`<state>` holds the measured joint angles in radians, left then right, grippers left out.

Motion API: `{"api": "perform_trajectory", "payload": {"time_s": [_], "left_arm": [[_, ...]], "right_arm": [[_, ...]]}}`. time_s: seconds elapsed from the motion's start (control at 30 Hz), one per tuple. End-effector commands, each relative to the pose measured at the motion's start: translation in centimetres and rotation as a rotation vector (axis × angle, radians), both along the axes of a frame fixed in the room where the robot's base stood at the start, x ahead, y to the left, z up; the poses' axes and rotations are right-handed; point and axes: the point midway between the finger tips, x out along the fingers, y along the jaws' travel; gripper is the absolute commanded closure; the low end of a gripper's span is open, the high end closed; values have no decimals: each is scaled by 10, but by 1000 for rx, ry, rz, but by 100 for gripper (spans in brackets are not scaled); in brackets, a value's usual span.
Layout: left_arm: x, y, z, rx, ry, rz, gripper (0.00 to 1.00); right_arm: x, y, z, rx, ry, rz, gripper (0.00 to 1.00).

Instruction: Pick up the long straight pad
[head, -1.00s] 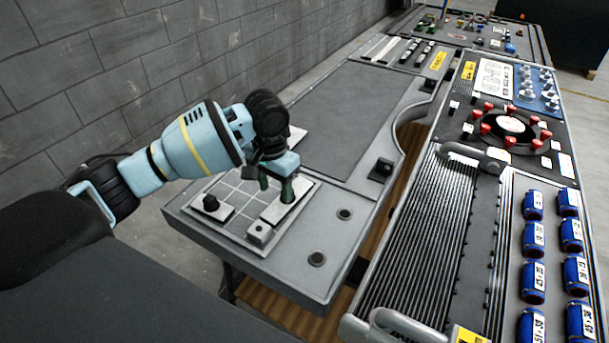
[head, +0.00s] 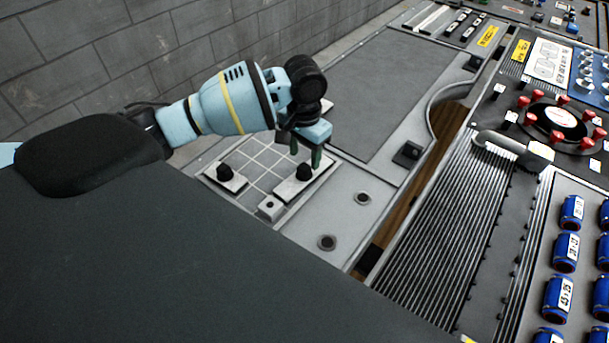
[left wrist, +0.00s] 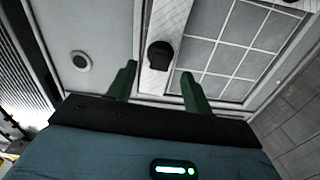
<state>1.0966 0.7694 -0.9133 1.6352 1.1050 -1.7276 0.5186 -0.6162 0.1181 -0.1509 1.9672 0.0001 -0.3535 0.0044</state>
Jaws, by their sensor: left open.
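The long straight pad (head: 292,190) is a pale, narrow plate with a black knob, lying along the right side of a gridded panel on the grey bench. In the left wrist view the pad (left wrist: 168,22) runs up the picture, and its knob stands just beyond the fingertips, roughly in line with the gap between them. My left gripper (head: 305,160) is open and empty, with green fingers pointing down just behind and above the knob. It also shows in the left wrist view (left wrist: 160,72). My right gripper is not in view.
A shorter pad (head: 227,182) with a black knob lies on the panel's left side. A small grey block (head: 270,207) sits by the long pad's near end. To the right, past a gap, is a bench with a ribbed plate (head: 450,230) and blue cylinders (head: 565,251).

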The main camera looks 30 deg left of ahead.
Motion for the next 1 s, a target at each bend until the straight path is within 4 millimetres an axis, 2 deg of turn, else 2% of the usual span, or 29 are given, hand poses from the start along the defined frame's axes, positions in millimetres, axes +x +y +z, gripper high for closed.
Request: {"api": "perform_trajectory", "payload": {"time_s": [0.3, 0.43, 0.67, 1.0], "left_arm": [[-2, 1, -43, 1, 4, 0, 49], [-2, 1, -49, 1, 1, -1, 49], [-2, 1, -49, 1, 0, -1, 50], [-2, 1, -49, 1, -1, -1, 95]], "right_arm": [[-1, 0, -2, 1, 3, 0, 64], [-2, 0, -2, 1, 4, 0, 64], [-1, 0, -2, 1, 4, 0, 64], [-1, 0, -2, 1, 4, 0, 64]]}}
